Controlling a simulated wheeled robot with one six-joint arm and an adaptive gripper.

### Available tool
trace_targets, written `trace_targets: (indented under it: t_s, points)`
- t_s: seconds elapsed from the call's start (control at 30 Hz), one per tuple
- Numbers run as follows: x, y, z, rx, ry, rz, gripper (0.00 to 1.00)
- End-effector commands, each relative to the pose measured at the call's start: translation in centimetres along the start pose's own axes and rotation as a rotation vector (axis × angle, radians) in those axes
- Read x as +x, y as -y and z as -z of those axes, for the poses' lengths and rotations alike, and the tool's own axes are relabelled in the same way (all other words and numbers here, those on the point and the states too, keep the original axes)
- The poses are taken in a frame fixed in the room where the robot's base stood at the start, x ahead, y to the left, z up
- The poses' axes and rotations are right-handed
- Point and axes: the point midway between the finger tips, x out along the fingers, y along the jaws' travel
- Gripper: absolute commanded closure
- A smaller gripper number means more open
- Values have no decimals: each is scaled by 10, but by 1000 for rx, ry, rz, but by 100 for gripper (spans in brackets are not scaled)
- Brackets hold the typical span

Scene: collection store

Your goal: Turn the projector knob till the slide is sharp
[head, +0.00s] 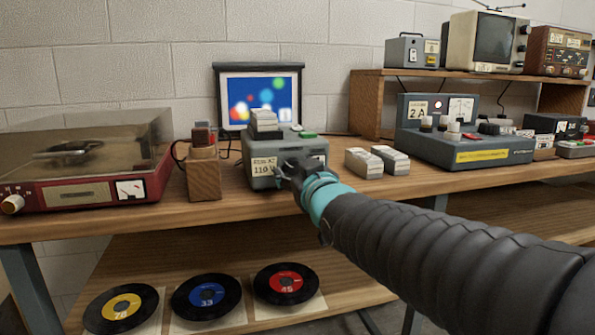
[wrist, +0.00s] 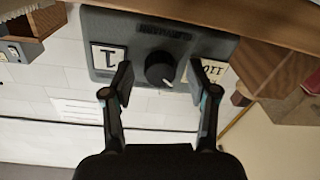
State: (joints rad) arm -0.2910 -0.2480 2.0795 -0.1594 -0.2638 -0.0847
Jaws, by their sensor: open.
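The grey slide projector (head: 262,178) sits on the bench, with a stack of slides (head: 264,120) on top and a label on its front. Behind it a small screen (head: 260,97) shows blurred coloured blobs on blue. In the wrist view the projector front (wrist: 205,45) hangs upside down. Its round black knob (wrist: 161,69), with a pale pointer mark, lies between the fingertips. My gripper (wrist: 160,85) is open, one finger on each side of the knob with a gap visible. In the head view my gripper (head: 292,172) is at the projector's front and hides the knob.
A red record player (head: 85,190) and a wooden block holder (head: 203,178) stand left of the projector. Two slide boxes (head: 376,161) and a grey instrument (head: 465,148) stand to the right. Several records (head: 286,284) lie on the lower shelf.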

Motion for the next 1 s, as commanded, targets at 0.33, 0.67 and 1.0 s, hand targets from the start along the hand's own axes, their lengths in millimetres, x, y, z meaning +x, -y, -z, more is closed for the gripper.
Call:
trace_targets:
  t_s: [0.33,0.67,1.0]
  points:
    - [0,0,0,0,0,0,66]
    - [0,0,-1,26,-2,-1,100]
    - [0,1,-2,290,-15,-4,100]
